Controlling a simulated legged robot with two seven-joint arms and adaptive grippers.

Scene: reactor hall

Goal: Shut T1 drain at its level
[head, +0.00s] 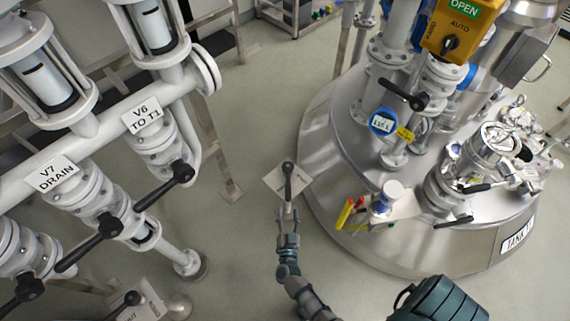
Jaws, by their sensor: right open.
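A black lever handle (288,178) stands over a pale square plate (272,180) beside the foot of the steel tank (322,170). Any writing on this plate is unreadable, and I cannot tell for sure that it is the T1 drain. The tank's label (516,233) reads "TANK", with the rest cut off or unclear. A round blue display (382,122) on the tank top shows small digits that I cannot read surely. My right gripper (289,219) is open and empty, just below the lever in the picture; contact cannot be told. My left gripper is out of view.
At the left, pipes carry black-handled valves marked V6 TO T1 (144,115) and V7 DRAIN (52,174), below sight glasses (45,78). Red and yellow handles (348,212) sit on the tank's near side. Floor is clear between.

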